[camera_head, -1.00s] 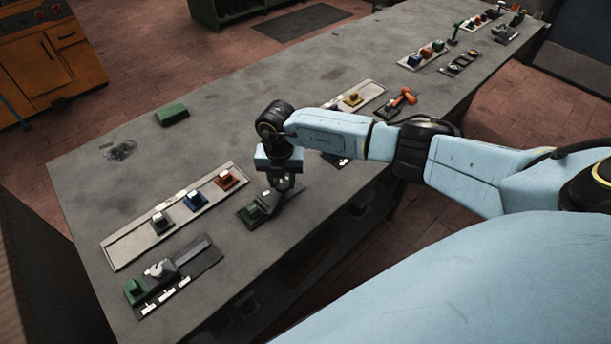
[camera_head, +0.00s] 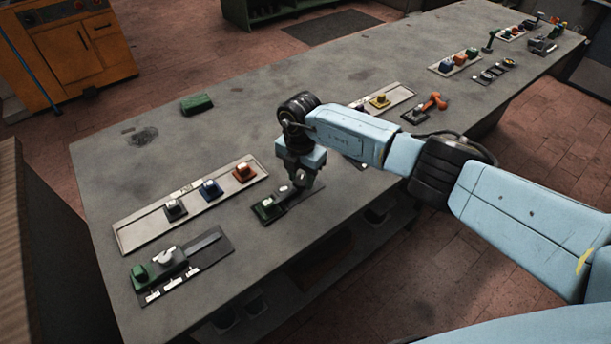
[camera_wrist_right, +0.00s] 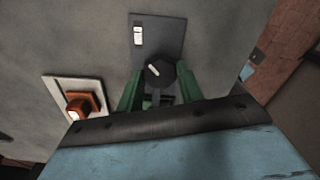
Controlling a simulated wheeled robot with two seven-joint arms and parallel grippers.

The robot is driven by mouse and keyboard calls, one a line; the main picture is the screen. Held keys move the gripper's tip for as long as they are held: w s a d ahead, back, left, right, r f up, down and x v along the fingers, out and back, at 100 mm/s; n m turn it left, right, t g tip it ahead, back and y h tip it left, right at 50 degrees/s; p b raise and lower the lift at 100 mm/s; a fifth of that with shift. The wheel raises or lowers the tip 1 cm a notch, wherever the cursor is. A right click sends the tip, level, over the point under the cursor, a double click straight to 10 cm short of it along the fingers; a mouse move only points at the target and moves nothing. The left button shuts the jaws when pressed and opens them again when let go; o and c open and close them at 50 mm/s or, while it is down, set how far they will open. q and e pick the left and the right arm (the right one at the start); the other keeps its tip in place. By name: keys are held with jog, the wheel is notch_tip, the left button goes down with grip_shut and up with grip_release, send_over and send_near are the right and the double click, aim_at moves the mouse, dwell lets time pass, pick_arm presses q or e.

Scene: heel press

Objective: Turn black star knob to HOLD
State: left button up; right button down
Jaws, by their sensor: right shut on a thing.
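The black star knob (camera_wrist_right: 161,72) shows in the right wrist view as a dark knob with a white mark on top. It sits on a dark grey plate (camera_wrist_right: 165,32) with a white label (camera_wrist_right: 138,36). The green fingers of my right gripper (camera_wrist_right: 160,88) are on both sides of the knob and shut on it. In the head view my right gripper (camera_head: 298,182) points down at the same plate near the bench's front edge, and the arm hides the knob there. The label text is too small to read. My left gripper is not in view.
On the grey bench (camera_head: 330,110), a pale panel (camera_head: 145,231) with dark, blue and orange blocks lies left of the gripper. A dark panel (camera_head: 206,259) with a green block and white labels lies nearer the front. A green block (camera_head: 196,103) lies at the back.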

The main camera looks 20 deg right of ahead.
aim_at(301, 180)
jog(key=c, duration=0.9)
grip_release()
notch_tip(301, 180, up, 14)
jog(key=p, duration=0.1)
jog(key=shift+f, duration=0.25)
